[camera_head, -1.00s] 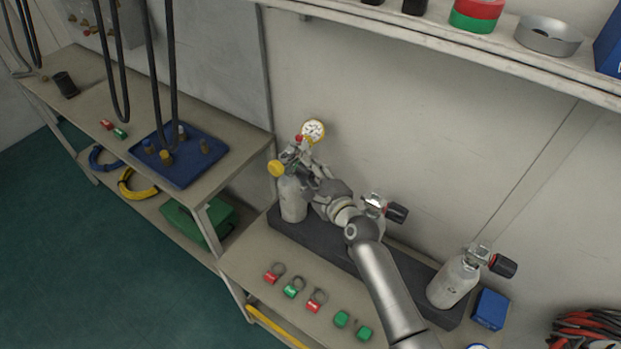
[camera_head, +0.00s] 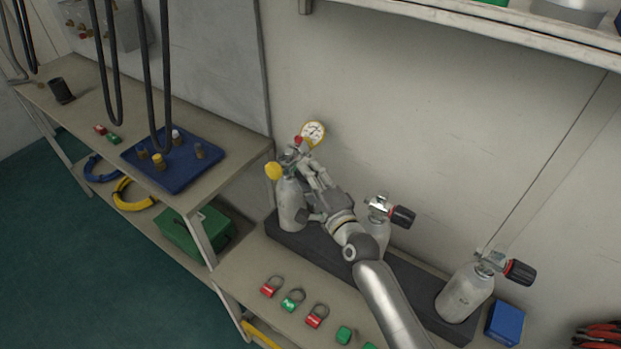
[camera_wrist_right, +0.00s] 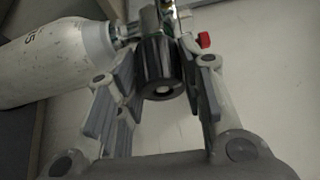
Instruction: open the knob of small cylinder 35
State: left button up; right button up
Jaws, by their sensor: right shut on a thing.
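The small white cylinder (camera_head: 291,207) stands upright at the left end of the dark rack, with a gauge and a yellow knob at its top. It also shows in the right wrist view (camera_wrist_right: 50,62), with only part of its marking in sight, so I cannot read its number for sure. Its black valve knob (camera_wrist_right: 160,72) sits between the fingers of my right gripper (camera_wrist_right: 157,85). My right gripper is shut on this knob. In the head view the gripper (camera_head: 313,183) hides the knob. My left gripper is not in view.
Two more cylinders with black knobs stand on the rack (camera_head: 283,238): a middle one (camera_head: 376,238), partly behind my arm, and a right one (camera_head: 464,292). A shelf (camera_head: 480,27) overhangs the wall. A gauge (camera_head: 313,133) rises beside the gripper.

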jog(key=shift+r, duration=0.1)
jog(key=o, duration=1)
jog(key=shift+s, duration=0.1)
jog(key=v, duration=1.1)
jog(key=shift+s+d, duration=0.25)
jog(key=shift+s, duration=0.1)
